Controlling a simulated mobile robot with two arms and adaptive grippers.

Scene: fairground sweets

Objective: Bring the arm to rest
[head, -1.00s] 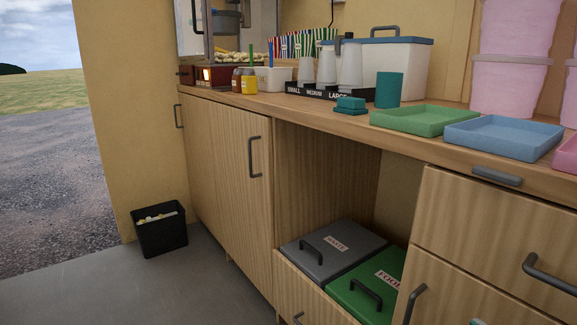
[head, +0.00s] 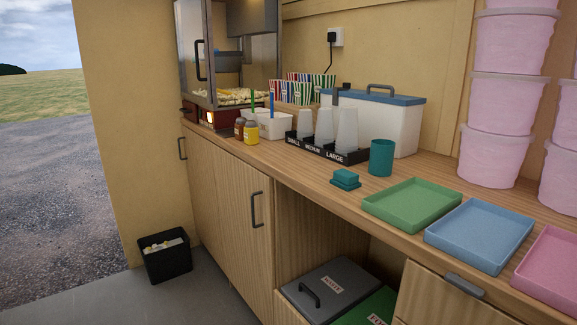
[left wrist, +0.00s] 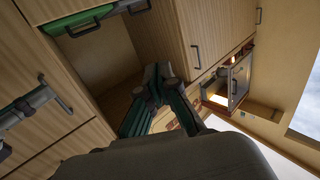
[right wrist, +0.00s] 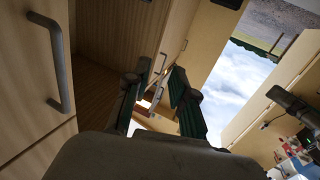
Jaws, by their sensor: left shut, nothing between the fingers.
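Neither of my arms shows in the head view. My left gripper (left wrist: 155,70) shows in the left wrist view with its two dark fingers together at the tips and nothing between them. It is in front of the wooden cabinet fronts, apart from them as far as I can see. My right gripper (right wrist: 160,76) shows in the right wrist view with its fingers apart and nothing between them. A cabinet front with a grey handle (right wrist: 60,75) is to its left in that view. How far each gripper is from the cabinets is hard to tell.
The counter holds a popcorn machine (head: 235,60), a cup rack (head: 325,150), a teal cup (head: 381,158), a white cool box (head: 395,125), and green (head: 412,203), blue (head: 480,235) and pink (head: 550,268) trays. Pink tubs (head: 497,105) are stacked behind. A black bin (head: 165,257) stands on the floor.

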